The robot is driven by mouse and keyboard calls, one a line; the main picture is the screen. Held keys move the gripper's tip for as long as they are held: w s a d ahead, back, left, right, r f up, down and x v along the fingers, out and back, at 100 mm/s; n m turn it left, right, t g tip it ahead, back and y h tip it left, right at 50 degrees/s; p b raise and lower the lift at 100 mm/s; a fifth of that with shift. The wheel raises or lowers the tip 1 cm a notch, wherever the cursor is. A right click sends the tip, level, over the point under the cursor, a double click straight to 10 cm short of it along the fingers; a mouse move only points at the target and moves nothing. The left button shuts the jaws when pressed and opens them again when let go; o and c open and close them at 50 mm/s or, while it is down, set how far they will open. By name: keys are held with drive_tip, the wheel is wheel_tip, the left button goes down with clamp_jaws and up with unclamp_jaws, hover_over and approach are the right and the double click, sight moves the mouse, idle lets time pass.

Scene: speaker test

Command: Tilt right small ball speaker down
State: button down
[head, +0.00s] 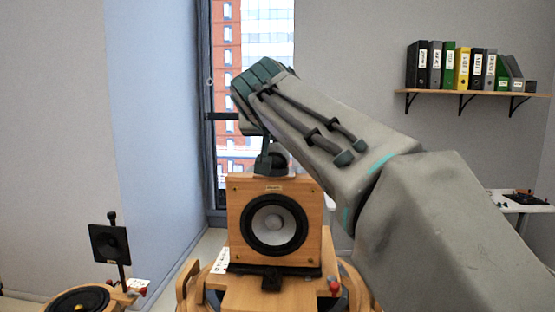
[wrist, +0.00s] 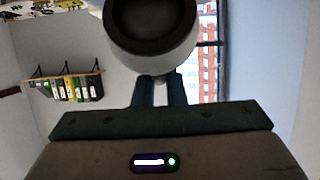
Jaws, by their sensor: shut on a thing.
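The right small ball speaker (head: 279,158) is a dark, rounded shape on top of the wooden box speaker (head: 235,205), partly hidden by my gripper. In the wrist view the ball speaker (wrist: 150,28) is large at the top, a pale shell around a dark round cone. My gripper (wrist: 160,80) has its two dark blue fingers close together at the lower edge of the ball, shut on it. In the head view my arm reaches in from the right, and the gripper (head: 264,150) points down above the box.
A small black square speaker (head: 108,243) stands on a post at the left, by a round black driver (head: 78,300). A shelf (head: 480,94) with binders is on the right wall. A white table (head: 520,207) stands at the far right. A window is behind.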

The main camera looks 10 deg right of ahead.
drive_tip(key=shift+s+r+t+b, duration=0.25)
drive_tip(key=shift+t+b, duration=0.35)
drive_tip(key=shift+b, duration=0.95)
drive_tip(key=shift+a, duration=0.1)
drive_tip(key=c, duration=1.5)
unclamp_jaws()
drive_tip(key=shift+s, duration=0.1)
drive_tip(key=b+v, duration=0.1)
drive_tip(key=v, duration=1.3)
drive_tip(key=shift+a+f+b, duration=0.15)
drive_tip(key=shift+f+b, duration=0.05)
drive_tip(key=shift+b, duration=0.15)
